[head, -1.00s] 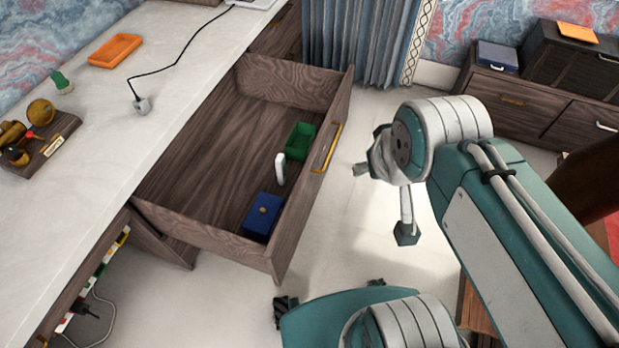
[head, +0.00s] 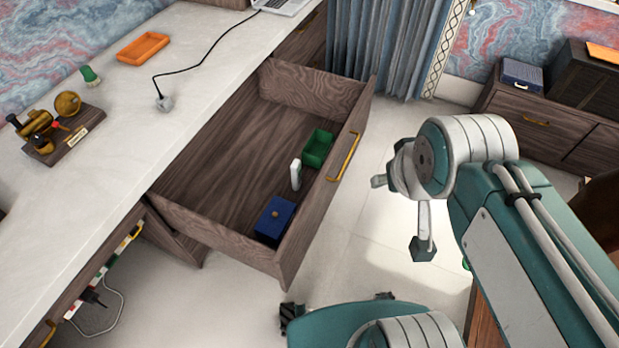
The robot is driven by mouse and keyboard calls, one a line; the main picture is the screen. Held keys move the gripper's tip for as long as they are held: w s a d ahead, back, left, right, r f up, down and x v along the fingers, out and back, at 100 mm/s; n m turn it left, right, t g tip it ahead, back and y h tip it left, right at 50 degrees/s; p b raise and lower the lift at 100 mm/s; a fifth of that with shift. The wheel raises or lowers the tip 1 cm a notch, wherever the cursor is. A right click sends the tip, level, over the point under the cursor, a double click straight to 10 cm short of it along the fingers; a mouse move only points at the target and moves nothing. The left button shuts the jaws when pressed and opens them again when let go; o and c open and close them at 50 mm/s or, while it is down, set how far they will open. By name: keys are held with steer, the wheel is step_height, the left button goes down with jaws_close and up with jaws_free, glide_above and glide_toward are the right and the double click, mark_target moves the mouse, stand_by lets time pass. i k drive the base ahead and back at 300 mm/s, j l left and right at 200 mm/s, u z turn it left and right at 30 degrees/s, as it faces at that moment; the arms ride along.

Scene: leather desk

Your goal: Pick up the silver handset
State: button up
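A slim, pale silver-white upright piece (head: 296,174), which looks like the handset, stands in the open wooden drawer (head: 215,185). It is between a green open box (head: 318,148) and a blue box (head: 275,220), near the drawer's front panel. My gripper (head: 400,215) hangs outside the drawer, to the right of its front panel and apart from the handset. Its two fingers appear spread, one toward the left and one downward, with nothing seen between them. Part of my gripper is hidden by my wrist.
The drawer front has a brass handle (head: 343,157) and lies between my gripper and the handset. The pale desk top (head: 130,120) holds an orange tray (head: 143,47), a brass instrument (head: 50,130) and a cable. Pale floor (head: 370,255) is free beside the drawer.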

mark_target(295, 168)
steer(key=u, duration=0.6)
steer(key=i+l+u, duration=0.2)
steer(key=l+u, duration=0.25)
steer(key=i+l+u, duration=0.1)
steer(key=l+u, duration=0.3)
steer(key=i+l+u, duration=0.1)
steer(key=l+u, duration=0.45)
steer(key=l, duration=1.1)
